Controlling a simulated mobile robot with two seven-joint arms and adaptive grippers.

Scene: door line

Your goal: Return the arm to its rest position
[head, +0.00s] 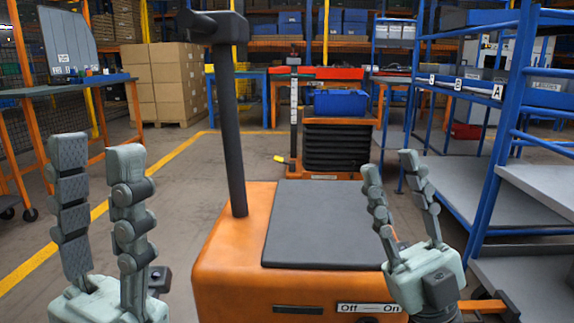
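My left gripper (97,146) is at the left of the head view, pointing up. Its two fingers stand apart with nothing between them. My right gripper (390,163) is at the right, lower and tilted a little to the left. Its fingers are also apart and empty. It is in front of the right side of an orange cart (232,262) with a dark flat top and an "Off — On" label. I cannot tell whether the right gripper touches the cart. The upper arm links are out of view.
A dark post (231,130) rises from the cart between my grippers. A blue shelf rack (484,208) stands close on the right. An orange-legged bench (40,92) is at the left. Behind are stacked cartons (155,80) and a blue bin (340,103). Floor left of the cart is clear.

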